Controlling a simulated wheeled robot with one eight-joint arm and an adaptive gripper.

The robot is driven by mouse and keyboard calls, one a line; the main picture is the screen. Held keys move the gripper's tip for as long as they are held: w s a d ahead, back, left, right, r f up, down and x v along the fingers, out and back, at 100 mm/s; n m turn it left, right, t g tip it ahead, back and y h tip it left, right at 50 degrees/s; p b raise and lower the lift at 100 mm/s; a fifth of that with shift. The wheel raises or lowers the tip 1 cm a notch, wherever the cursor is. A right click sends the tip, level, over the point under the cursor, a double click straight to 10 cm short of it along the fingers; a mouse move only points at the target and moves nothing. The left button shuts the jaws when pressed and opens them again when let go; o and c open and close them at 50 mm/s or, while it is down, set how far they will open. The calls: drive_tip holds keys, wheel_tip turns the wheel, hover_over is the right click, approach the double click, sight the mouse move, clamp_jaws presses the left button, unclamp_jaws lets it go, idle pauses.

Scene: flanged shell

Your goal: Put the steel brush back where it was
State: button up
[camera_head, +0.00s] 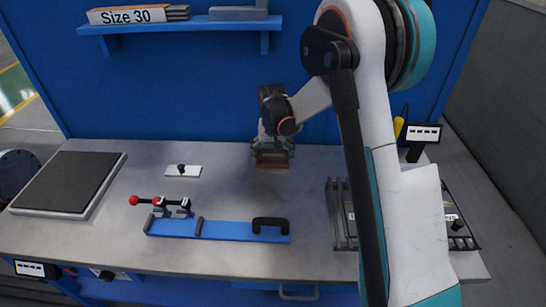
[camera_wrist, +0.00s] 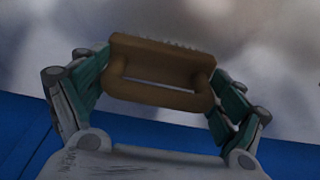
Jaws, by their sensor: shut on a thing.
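The steel brush (camera_wrist: 165,62) shows in the wrist view as a brown block with a looped handle and dark bristles along its far edge. My gripper (camera_wrist: 158,85) is shut on it, with one finger at each end of the brush. In the head view the brush (camera_head: 272,157) hangs from my gripper (camera_head: 272,148) over the back middle of the steel workbench (camera_head: 250,190). It appears to be above the bench top, but the exact height is hard to tell. My arm hides part of the bench at right.
A blue fixture (camera_head: 220,229) with a black handle and red-knobbed clamp lies in front. A dark square plate (camera_head: 68,182) is at left, a small white plate (camera_head: 183,171) nearby. A slatted rack (camera_head: 343,215) stands at right, partly hidden. A blue shelf (camera_head: 180,27) hangs above.

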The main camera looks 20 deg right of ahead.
sight(273, 164)
drive_tip(key=o, duration=0.9)
wheel_tip(273, 164, up, 12)
drive_tip(key=s+p, duration=0.2)
drive_tip(key=p, duration=0.2)
drive_tip(key=s+r+n+t, duration=0.2)
drive_tip(key=s+r+t, duration=0.1)
drive_tip(key=s+r, duration=1.05)
drive_tip(key=shift+s+f+n+t+y, duration=0.1)
drive_tip(key=shift+s+f+n+t, duration=0.25)
drive_tip(key=shift+s, duration=2.7)
drive_tip(key=shift+s+n+t+y, duration=0.15)
drive_tip(key=shift+s+t, duration=0.45)
drive_tip(key=shift+s, duration=2.5)
drive_tip(key=shift+s+f+n+t+y, duration=0.1)
drive_tip(key=shift+s+f+n+t, duration=0.25)
drive_tip(key=shift+s, duration=2.7)
